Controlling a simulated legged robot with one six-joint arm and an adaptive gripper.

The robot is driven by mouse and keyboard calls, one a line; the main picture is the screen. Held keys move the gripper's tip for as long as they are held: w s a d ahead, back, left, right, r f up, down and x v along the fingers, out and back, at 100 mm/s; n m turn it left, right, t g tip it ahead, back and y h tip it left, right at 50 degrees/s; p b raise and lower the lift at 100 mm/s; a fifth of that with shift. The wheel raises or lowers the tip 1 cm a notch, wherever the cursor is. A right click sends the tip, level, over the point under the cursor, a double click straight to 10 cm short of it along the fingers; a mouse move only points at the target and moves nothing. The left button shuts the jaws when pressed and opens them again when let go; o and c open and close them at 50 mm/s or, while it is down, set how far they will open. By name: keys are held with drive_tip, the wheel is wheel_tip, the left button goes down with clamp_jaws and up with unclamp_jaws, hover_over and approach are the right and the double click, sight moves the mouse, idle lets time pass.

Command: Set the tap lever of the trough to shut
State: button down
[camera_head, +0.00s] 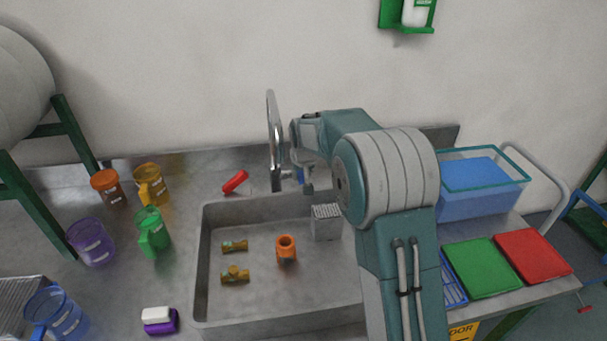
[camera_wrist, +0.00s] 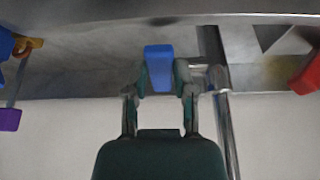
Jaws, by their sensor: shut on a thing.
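The tap (camera_head: 273,140) is a tall chrome spout at the back edge of the steel trough (camera_head: 205,265). In the wrist view, its metal pipe (camera_wrist: 226,125) runs beside my gripper. My gripper (camera_wrist: 160,80) is shut on the blue tap lever (camera_wrist: 159,66), with one finger on each side. The lever sticks out beyond the fingertips, beside the metal tap body. In the head view, my gripper (camera_head: 305,182) is at the tap's base, and my arm hides part of it. Only a bit of blue shows there.
In the trough lie brass fittings (camera_head: 235,276), an orange part (camera_head: 286,249) and a grey ribbed block (camera_head: 326,222). A red piece (camera_head: 235,182) lies left of the tap. Coloured jugs (camera_head: 152,232) stand at left. A blue tub (camera_head: 480,188) stands at right.

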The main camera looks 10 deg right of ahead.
drive_tip(key=shift+w, duration=0.1)
idle(0.3)
drive_tip(key=shift+c, duration=2.2)
unclamp_jaws()
drive_tip(key=shift+a, duration=0.1)
drive_tip(key=v, duration=1.1)
drive_tip(key=shift+r, duration=0.35)
drive_tip(key=shift+s+a, duration=0.1)
drive_tip(key=shift+s, duration=0.15)
drive_tip(key=s+d+r+t, duration=0.1)
drive_tip(key=s+d+r, duration=0.15)
drive_tip(key=s, duration=1.05)
drive_tip(key=s+d+r, duration=0.1)
drive_tip(key=s+r, duration=0.3)
drive_tip(key=s, duration=0.9)
drive_tip(key=s+f, duration=0.4)
drive_tip(key=s, duration=0.6)
